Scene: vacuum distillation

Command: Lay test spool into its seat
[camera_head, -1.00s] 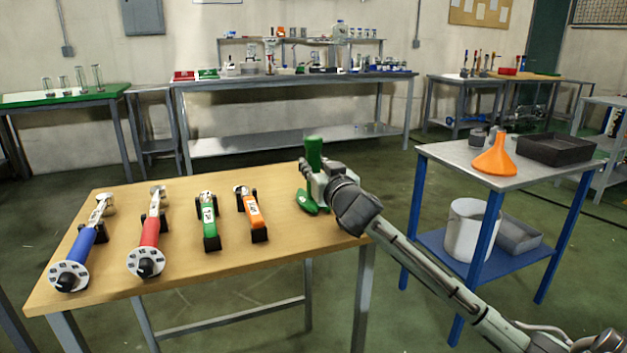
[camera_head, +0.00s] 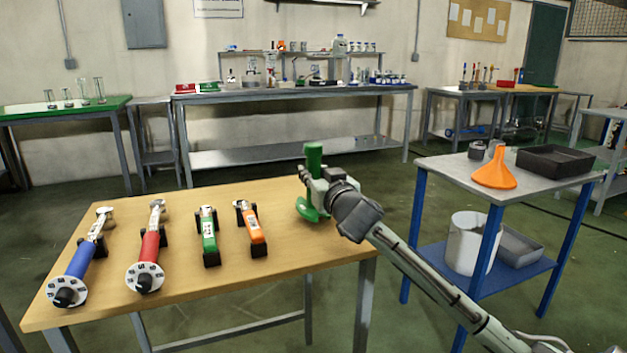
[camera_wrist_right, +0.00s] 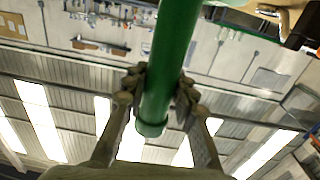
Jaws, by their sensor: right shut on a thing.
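A green cylinder (camera_head: 314,158), which I take to be the test spool, stands roughly upright over the right end of the wooden table. My right gripper (camera_head: 315,183) is shut on it from the right. In the right wrist view the green cylinder (camera_wrist_right: 170,70) passes between the two fingers (camera_wrist_right: 160,95), with one end just past them. A green curved piece (camera_head: 308,209) shows below the gripper; I cannot tell whether it belongs to the spool or rests on the table. No separate seat can be made out. My left gripper is not in view.
The wooden table (camera_head: 190,280) holds blue (camera_head: 80,260), red (camera_head: 150,246), green (camera_head: 209,235) and orange (camera_head: 251,225) handled tools left of the gripper. A blue-legged cart (camera_head: 440,168) at right carries an orange funnel (camera_head: 494,170) and a black tray (camera_head: 555,161).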

